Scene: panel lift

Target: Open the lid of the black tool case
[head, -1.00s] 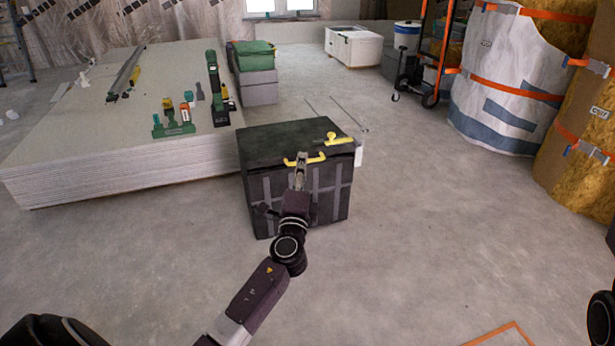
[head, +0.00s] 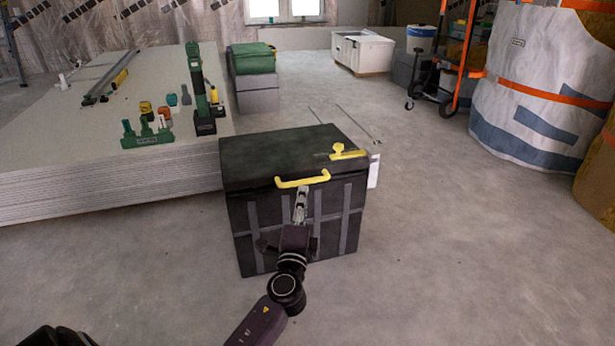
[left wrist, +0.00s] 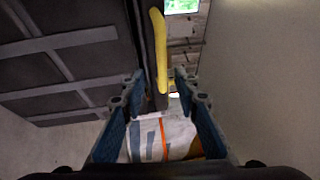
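The black tool case (head: 295,225) stands on the floor with grey ribs on its front. Its lid (head: 270,150) looks shut and has a yellow handle (head: 303,179) at the front edge. My left gripper (head: 300,194) is in front of the case, just below the handle in the head view. In the left wrist view its two fingers (left wrist: 159,88) are apart, with the yellow handle (left wrist: 158,48) ahead between their tips. I cannot tell whether they touch it. The case front (left wrist: 60,55) lies on the left there. My right gripper is not in view.
A stack of boards (head: 90,170) with tools on it stands left of the case. A yellow item (head: 345,151) lies on the lid. Grey boxes (head: 257,93) stand behind. A hand truck (head: 455,70) and wrapped rolls (head: 535,90) are at right.

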